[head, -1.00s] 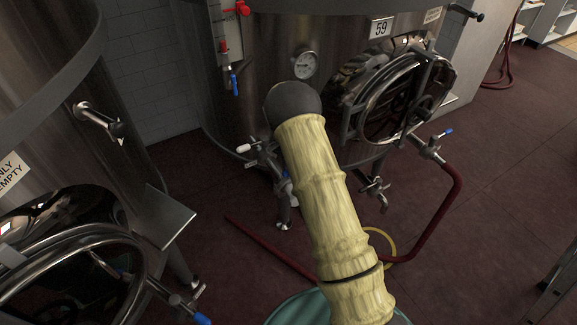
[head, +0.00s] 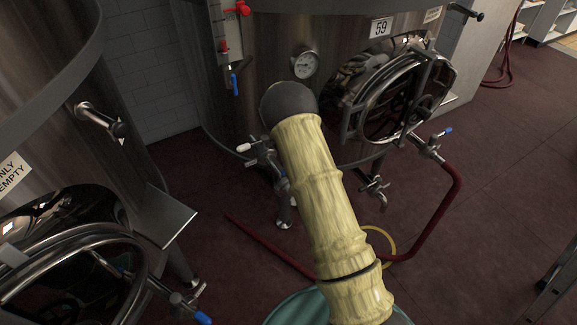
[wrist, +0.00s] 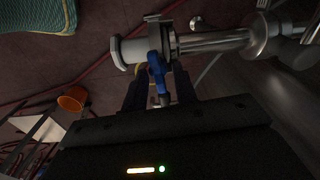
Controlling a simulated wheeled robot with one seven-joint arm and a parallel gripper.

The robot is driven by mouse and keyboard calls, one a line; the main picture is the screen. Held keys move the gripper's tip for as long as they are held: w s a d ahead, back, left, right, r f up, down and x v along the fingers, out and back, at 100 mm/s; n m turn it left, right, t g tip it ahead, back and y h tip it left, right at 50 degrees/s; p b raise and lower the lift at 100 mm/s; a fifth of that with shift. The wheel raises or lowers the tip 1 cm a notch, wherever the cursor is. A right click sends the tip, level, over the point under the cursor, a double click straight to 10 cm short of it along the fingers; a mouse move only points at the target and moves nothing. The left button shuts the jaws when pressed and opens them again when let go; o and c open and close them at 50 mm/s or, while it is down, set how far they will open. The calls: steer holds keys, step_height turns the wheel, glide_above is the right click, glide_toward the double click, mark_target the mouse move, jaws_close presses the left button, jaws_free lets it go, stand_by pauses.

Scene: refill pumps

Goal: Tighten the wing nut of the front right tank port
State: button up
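In the wrist view a steel port pipe (wrist: 215,41) ends at the left in a flange, with a clamp around it. A blue wing nut (wrist: 157,72) hangs from the clamp, pointing toward my gripper. My gripper (wrist: 163,88) has its two dark fingers on either side of the wing nut, with gaps visible, so it looks open. Whether either finger touches the nut is hard to tell in the dim light. In the head view my sleeved arm hides the gripper. The tank numbered 59 (head: 255,85) carries a port with a white-handled valve (head: 262,153), partly behind my arm.
Another tank (head: 50,120) stands at the left with a round hatch. A red hose (head: 455,195) runs from a blue-handled valve (head: 430,146) along the floor. An orange cup-like thing (wrist: 73,98) shows in the wrist view. The floor at the right is mostly clear.

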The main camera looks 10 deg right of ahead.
steer(key=shift+s, duration=0.1)
step_height(320, 180, up, 17)
steer(key=shift+a+r+b, duration=0.1)
steer(key=shift+b, duration=0.65)
stand_by(0.3)
steer(key=s+r+n+p, duration=0.1)
steer(key=s+n, duration=0.3)
steer(key=s, duration=0.5)
steer(key=s+r+n+t+p, duration=0.1)
steer(key=s+n, duration=0.4)
steer(key=s, duration=0.5)
steer(key=s+r+n+t+p, duration=0.1)
steer(key=s+n, duration=0.3)
steer(key=s, duration=0.6)
steer(key=shift+s+d+r, duration=0.1)
steer(key=shift+s+d, duration=0.15)
